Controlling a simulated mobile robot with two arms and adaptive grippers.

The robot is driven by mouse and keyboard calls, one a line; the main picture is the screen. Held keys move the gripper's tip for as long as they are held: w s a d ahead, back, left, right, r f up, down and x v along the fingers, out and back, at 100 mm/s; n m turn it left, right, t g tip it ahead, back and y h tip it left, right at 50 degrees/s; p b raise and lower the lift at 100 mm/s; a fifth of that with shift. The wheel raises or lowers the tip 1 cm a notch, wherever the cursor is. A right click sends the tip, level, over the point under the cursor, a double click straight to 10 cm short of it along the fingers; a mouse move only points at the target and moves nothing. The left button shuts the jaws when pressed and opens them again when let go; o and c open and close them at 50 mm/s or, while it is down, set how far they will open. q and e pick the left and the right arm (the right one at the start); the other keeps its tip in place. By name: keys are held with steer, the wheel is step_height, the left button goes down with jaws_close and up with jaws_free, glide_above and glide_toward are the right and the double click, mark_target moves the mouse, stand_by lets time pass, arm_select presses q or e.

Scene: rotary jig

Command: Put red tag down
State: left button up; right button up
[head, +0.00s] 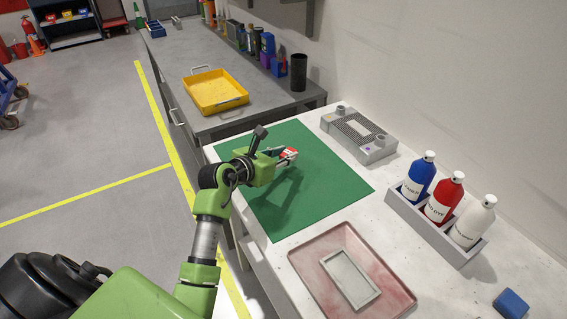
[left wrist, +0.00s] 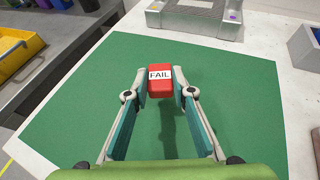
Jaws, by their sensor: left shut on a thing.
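The red tag (left wrist: 160,86) is a small red block with a white label reading FAIL. It sits between the fingertips of my left gripper (left wrist: 158,92), which is shut on it. In the head view the red tag (head: 288,154) shows at the tip of my left gripper (head: 281,156), over the green mat (head: 335,185). A shadow lies on the mat below the gripper; the exact height of the tag above the mat is hard to tell. My right gripper is not in view.
A grey jig block (head: 358,135) stands behind the mat. A rack (head: 432,228) with blue, red and white bottles is at the right. A pinkish tray (head: 310,262) holding a grey frame is in front. A yellow tray (head: 216,91) sits on the far bench. Much of the mat is clear.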

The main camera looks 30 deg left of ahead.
mark_target(284, 170)
arm_select(q)
steer(key=shift+w+a+f, duration=0.25)
steer(key=shift+w+f, duration=0.05)
steer(key=shift+f, duration=0.2)
step_height(284, 170, down, 2)
steer(key=shift+f, duration=0.6)
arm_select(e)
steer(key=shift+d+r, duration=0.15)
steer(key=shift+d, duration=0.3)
arm_select(q)
steer(key=shift+f, duration=0.1)
steer(key=o, duration=1)
